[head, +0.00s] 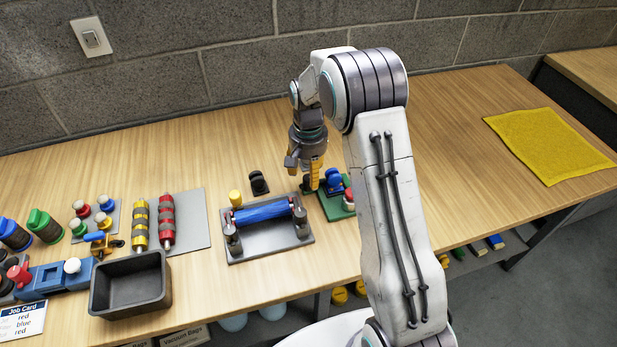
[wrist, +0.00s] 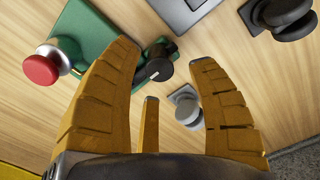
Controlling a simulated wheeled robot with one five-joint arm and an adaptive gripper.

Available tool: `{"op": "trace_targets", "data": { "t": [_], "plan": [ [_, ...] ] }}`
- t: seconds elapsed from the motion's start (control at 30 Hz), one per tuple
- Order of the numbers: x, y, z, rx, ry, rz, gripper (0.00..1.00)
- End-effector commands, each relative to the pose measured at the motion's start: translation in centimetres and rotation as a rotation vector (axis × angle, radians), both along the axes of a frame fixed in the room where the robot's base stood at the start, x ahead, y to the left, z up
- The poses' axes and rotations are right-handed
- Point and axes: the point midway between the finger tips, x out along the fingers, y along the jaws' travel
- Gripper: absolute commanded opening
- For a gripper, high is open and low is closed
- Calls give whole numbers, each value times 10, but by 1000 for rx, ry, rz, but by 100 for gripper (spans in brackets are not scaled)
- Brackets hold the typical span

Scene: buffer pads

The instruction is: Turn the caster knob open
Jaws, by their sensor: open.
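My gripper (head: 313,178) points down over the back left of a small green plate (head: 330,207), right of the blue roller. In the wrist view its yellow fingers (wrist: 166,56) are spread, with nothing held. A black knob with a short lever (wrist: 157,64) shows between the fingertips, at the edge of the green plate (wrist: 85,28); it looks apart from the fingers. A grey round knob (wrist: 187,108) stands on the table beside the right finger. A black wheel-like piece (wrist: 285,14) is at the top right. Which one is the caster knob is not marked.
A red button (wrist: 40,69) and a blue piece (head: 334,179) stand by the green plate. The blue roller (head: 262,211) sits on a grey base to the left. A black piece (head: 258,182) stands behind it. The table right of my arm is clear up to a yellow cloth (head: 550,143).

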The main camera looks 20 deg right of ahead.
Motion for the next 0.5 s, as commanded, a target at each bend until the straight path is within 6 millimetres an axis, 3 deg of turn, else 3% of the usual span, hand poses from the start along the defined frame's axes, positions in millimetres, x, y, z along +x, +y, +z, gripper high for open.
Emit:
{"op": "trace_targets", "data": {
  "t": [0.2, 0.5],
  "plan": [
    [-1, 0, -18, 0, 2, 0, 53],
    [0, 0, -23, 0, 0, 1, 53]
  ]
}}
